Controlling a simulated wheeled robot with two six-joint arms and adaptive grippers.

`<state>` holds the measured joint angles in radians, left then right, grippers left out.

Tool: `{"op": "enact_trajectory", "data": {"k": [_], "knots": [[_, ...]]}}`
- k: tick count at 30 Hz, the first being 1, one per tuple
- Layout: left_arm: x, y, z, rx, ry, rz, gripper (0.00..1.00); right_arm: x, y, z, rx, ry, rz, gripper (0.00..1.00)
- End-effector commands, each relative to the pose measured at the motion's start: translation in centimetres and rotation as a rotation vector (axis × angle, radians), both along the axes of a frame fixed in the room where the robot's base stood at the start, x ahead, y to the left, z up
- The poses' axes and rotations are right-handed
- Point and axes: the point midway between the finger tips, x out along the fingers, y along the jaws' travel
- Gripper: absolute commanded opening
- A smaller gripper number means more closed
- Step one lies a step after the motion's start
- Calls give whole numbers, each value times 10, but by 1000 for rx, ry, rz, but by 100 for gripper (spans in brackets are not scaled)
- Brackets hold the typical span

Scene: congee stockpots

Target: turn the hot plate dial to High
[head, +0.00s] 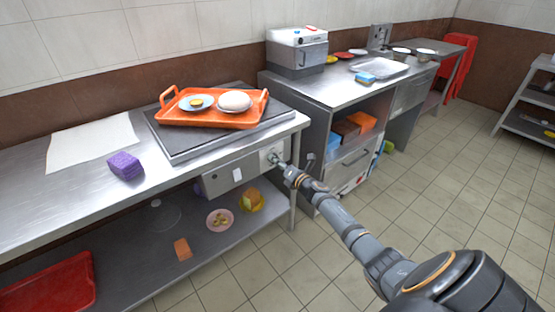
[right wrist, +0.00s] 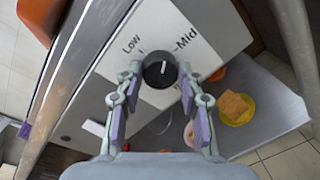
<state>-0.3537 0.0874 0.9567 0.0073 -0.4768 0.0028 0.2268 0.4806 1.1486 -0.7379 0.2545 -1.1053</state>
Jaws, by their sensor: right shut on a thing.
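The hot plate (head: 178,153) is a dark flat slab on the steel counter, with a white control panel (head: 268,151) below its right end. In the right wrist view the black round dial (right wrist: 160,71) sits on that panel. "Low" is printed to its upper left and "Mid" to its upper right; another label at its lower right is mostly hidden by a finger. The dial's white mark points up, between Low and Mid. My right gripper (right wrist: 160,76) is shut on the dial, one finger on each side; it also shows at the panel in the head view (head: 277,161). My left gripper is out of view.
An orange tray (head: 215,121) with a plate and a pale bun stands on the hot plate. A purple sponge (head: 125,166) and white sheet lie to the left. A lower shelf (head: 140,262) holds dishes and a red tray (head: 48,286). The tiled floor at right is open.

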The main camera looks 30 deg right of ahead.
Motion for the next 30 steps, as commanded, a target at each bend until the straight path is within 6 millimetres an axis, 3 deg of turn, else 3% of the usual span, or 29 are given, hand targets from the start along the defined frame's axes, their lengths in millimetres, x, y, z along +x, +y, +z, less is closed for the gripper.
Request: {"op": "enact_trajectory", "data": {"k": [18,30], "knots": [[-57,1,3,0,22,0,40,0,-2,2,582,46,-1,6],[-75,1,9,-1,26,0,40,0,-3,1,960,75,-2,6]]}}
